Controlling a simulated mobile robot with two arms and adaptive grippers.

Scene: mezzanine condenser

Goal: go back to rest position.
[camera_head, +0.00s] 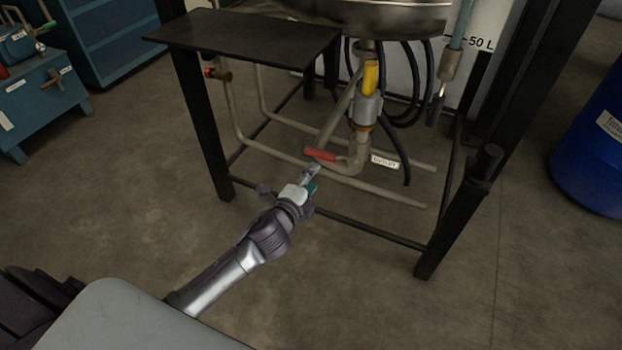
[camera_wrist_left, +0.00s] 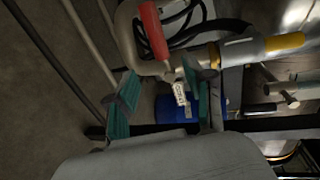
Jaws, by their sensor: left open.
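My left gripper (camera_head: 310,178) reaches toward the lower pipework, close to the red valve handle (camera_head: 320,154). In the left wrist view its two green-padded fingers (camera_wrist_left: 163,100) are spread apart with nothing held between them. The red handle (camera_wrist_left: 152,30) shows beyond the fingertips there, apart from both pads. Behind the gripper is the outlet pipe with a white label (camera_head: 385,162); the label also shows between the fingers in the wrist view (camera_wrist_left: 180,93). My right gripper does not show in either view.
A black steel frame (camera_head: 433,252) surrounds the pipework, with a low crossbar near my left arm. A yellow valve handle (camera_head: 371,77) is above. A blue drum (camera_head: 597,150) stands at right, blue drawers (camera_head: 112,35) at upper left.

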